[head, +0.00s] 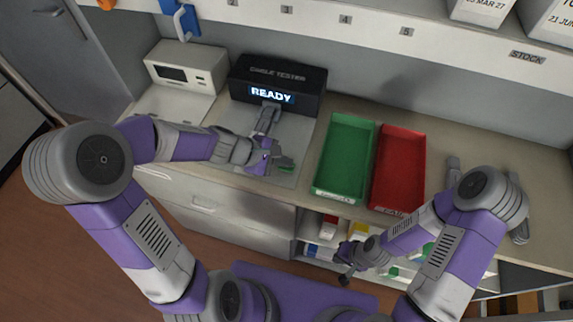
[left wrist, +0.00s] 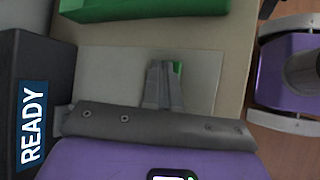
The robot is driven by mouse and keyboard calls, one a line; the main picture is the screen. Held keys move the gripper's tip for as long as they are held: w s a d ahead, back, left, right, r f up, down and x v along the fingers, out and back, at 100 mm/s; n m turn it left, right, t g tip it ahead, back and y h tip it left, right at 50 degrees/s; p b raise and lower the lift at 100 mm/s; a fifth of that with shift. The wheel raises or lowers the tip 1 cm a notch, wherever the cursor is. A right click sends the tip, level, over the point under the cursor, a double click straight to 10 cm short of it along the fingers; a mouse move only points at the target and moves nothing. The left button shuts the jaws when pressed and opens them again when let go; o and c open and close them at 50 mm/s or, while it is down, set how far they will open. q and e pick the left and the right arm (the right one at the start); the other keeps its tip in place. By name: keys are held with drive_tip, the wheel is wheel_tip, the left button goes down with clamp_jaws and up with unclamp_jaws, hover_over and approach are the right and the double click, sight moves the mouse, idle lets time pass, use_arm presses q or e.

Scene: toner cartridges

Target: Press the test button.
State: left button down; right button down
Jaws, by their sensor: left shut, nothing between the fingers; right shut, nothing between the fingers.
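The black tester box (head: 277,82) stands at the back of the counter with its lit display reading READY (head: 271,95); the display also shows at the left of the left wrist view (left wrist: 32,124). A grey plate (head: 302,130) lies in front of it. A small green piece (head: 287,168), which may be the test button, shows at the plate's front; fingers partly hide it in the left wrist view (left wrist: 178,67). My left gripper (head: 276,161) is shut and empty, pointing down right beside or over the green piece; contact cannot be told. My right gripper (head: 345,277) is shut and empty, before the lower shelves.
A green tray (head: 319,189) and a red tray (head: 381,203) stand right of the plate. A white device (head: 194,55) stands left of the tester. Open shelves with coloured boxes (head: 327,228) are under the counter. A stock shelf (head: 420,38) runs above.

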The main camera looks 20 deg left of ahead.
use_arm(q)
drive_tip(key=shift+f, duration=0.1)
idle(0.4)
drive_tip(key=shift+r+p, duration=0.6)
drive_tip(key=shift+r, duration=0.2)
wheel_tip(320, 180, up, 5)
drive_tip(key=p, duration=0.4)
drive_tip(key=shift+r+p, duration=0.1)
drive_tip(key=shift+p, duration=0.2)
idle(0.4)
